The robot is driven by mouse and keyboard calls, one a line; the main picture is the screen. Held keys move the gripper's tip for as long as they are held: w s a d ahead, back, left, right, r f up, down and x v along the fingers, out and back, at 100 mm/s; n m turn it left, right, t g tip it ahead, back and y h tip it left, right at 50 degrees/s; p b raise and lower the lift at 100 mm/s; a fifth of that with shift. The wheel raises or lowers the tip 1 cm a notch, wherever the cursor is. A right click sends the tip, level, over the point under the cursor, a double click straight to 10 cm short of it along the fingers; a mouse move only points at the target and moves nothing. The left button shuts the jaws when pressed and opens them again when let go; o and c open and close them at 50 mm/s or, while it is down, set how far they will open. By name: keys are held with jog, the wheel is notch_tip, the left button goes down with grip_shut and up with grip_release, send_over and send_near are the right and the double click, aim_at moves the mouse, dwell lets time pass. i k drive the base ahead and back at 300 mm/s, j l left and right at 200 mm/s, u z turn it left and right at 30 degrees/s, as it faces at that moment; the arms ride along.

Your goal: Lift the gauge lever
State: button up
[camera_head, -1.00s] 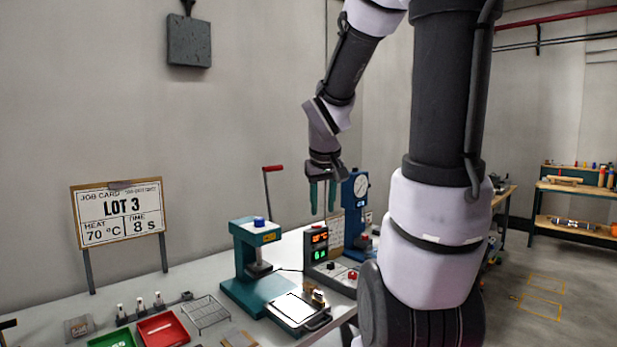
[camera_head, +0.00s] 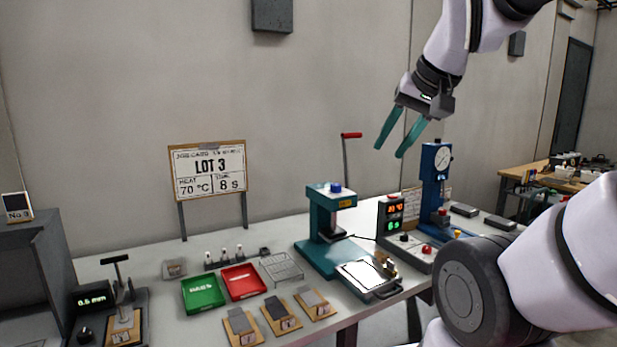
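A blue stand with a round white dial (camera_head: 436,165) is on the right part of the bench, with a small red part low on its front. I cannot make out a separate lever there. At the lower left, a small device with an upright T-shaped handle (camera_head: 118,274) stands beside a black display reading 0.5 mm (camera_head: 92,299). Which of these carries the gauge lever is not clear. My gripper (camera_head: 391,150) is raised in front of the wall, up and left of the dial. Its two teal fingers are apart with nothing between them.
A teal press (camera_head: 318,226) with a tall red-tipped lever (camera_head: 350,135) stands mid-bench, beside a control box (camera_head: 392,222). Green (camera_head: 203,294) and red (camera_head: 244,281) trays, a wire rack (camera_head: 281,267) and several sample boards lie in front. A job card (camera_head: 209,172) stands behind.

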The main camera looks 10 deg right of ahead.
aim_at(113, 260)
jog(key=u, duration=1.35)
jog(key=i+j, duration=0.6)
jog(key=j+u, duration=0.05)
